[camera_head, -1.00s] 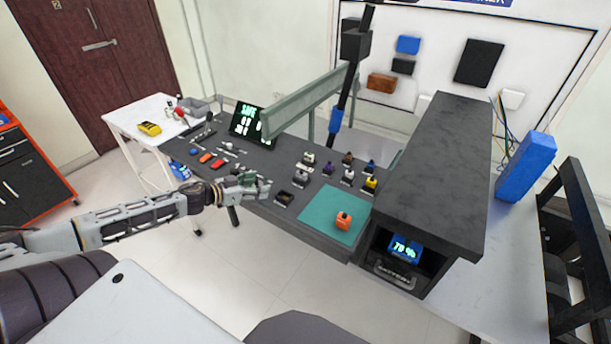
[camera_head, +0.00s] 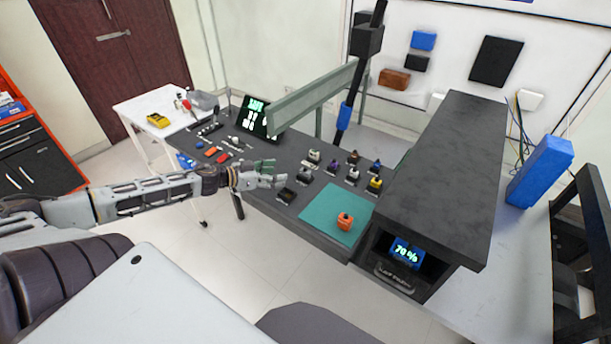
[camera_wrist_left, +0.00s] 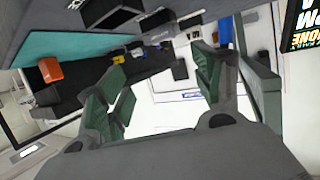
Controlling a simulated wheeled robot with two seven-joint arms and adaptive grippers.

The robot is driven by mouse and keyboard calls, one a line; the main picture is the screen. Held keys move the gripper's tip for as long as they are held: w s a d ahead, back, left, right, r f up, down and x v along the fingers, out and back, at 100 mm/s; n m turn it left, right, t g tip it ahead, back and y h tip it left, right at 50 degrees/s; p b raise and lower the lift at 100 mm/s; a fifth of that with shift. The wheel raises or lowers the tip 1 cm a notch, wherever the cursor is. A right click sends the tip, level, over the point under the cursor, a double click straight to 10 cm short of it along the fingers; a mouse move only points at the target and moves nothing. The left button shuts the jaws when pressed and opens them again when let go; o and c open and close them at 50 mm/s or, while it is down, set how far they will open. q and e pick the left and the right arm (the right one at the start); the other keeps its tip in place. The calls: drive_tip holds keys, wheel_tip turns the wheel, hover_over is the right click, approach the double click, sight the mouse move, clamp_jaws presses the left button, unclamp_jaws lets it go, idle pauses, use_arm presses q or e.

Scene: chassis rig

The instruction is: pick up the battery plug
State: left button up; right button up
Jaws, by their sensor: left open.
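A small orange block-shaped plug (camera_head: 345,221), which I take to be the battery plug, sits on a teal mat (camera_head: 318,208) at the front right of the dark bench. In the left wrist view the orange plug (camera_wrist_left: 50,69) and the teal mat (camera_wrist_left: 90,47) show at the upper left. My left gripper (camera_head: 280,180) is open and empty, over the front edge of the bench, left of the mat and apart from the plug. Its two spread green-padded fingers (camera_wrist_left: 157,88) show in the wrist view with nothing between them. My right gripper is not in view.
Several small coloured connectors (camera_head: 353,175) stand behind the mat. A black block (camera_head: 286,195) lies close to my left gripper. A tall dark housing (camera_head: 440,170) with a 70% display borders the mat on the right. A green rail (camera_head: 310,92) crosses the back.

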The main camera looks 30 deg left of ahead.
sight(306, 170)
use_arm(q)
drive_tip(key=shift+w+d, duration=0.1)
drive_tip(key=shift+w, duration=0.15)
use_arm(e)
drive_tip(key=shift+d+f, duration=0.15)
use_arm(q)
drive_tip(key=shift+b+x, duration=0.95)
drive_tip(key=shift+x, duration=0.2)
drive_tip(key=shift+b+x, duration=0.4)
drive_tip(key=shift+x, duration=0.4)
drive_tip(key=shift+w+d+f+b, duration=0.2)
drive_tip(key=shift+w+f+b, duration=0.15)
drive_tip(key=shift+w, duration=0.2)
drive_tip(key=shift+w+d, duration=0.1)
drive_tip(key=shift+w, duration=0.15)
drive_tip(key=shift+w+d+f, duration=0.15)
drive_tip(key=shift+w, duration=0.15)
drive_tip(key=shift+w+d+f, duration=0.15)
drive_tip(key=shift+w, duration=0.2)
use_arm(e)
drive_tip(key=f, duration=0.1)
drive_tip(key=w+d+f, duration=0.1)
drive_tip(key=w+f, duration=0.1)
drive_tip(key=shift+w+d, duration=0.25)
use_arm(q)
drive_tip(key=shift+w+d+f, duration=0.1)
drive_tip(key=shift+w+d, duration=0.05)
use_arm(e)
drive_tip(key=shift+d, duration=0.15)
